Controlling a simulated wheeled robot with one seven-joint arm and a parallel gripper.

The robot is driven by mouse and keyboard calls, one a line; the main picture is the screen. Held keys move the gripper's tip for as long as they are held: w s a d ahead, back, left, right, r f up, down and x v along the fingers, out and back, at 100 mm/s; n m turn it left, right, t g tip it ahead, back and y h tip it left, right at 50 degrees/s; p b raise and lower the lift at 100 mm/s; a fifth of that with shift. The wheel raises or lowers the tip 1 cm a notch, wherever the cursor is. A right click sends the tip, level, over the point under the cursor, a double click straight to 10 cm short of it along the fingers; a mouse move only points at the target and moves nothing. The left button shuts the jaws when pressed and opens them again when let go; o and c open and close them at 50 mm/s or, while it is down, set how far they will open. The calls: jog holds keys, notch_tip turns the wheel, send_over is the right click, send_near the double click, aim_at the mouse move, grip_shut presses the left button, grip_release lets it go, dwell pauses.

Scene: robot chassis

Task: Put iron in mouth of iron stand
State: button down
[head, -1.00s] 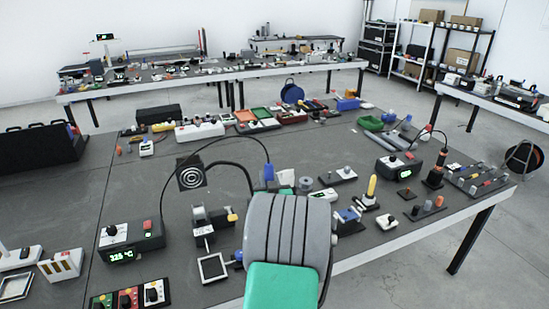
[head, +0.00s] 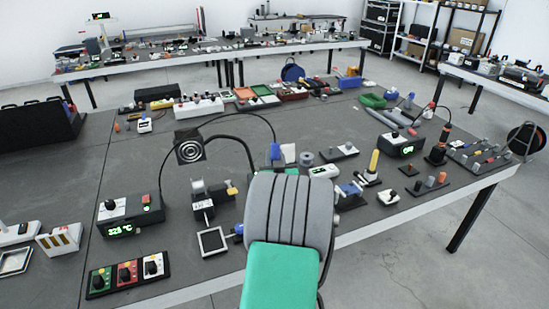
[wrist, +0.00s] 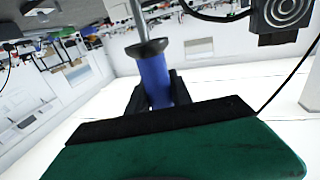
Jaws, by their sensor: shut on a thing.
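The iron has a blue handle (wrist: 153,80), a black collar and a grey metal shaft. In the wrist view my gripper (wrist: 155,95) is shut on the handle, and the shaft points toward the top of the picture. In the head view the handle's blue end (head: 275,151) shows just above my grey and green arm, which hides the gripper and the tip. What looks like the iron stand (head: 203,200), dark with a silver cylinder, is on the table left of my arm. A square tray (head: 212,242) is at its front. The iron appears apart from the stand.
A heating station (head: 131,215) with a green display stands left of the stand. A black square device with rings (head: 190,148) is behind it, and black cables arch nearby. A second station (head: 401,144) and an orange-handled tool (head: 446,133) are at right. Bare table lies at left centre.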

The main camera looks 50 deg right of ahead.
notch_tip(320, 180, down, 2)
jog(key=shift+f+b, duration=0.15)
jog(key=shift+b, duration=1.95)
dwell(0.6)
notch_tip(320, 180, down, 8)
jog(key=b, duration=0.9)
jog(key=shift+f, duration=0.15)
dwell(2.3)
jog(key=c, duration=1.1)
grip_release()
jog(key=v, duration=0.7)
jog(key=shift+s+a+b, duration=0.25)
jog(key=shift+a+b, duration=0.05)
jog(key=shift+b, duration=0.05)
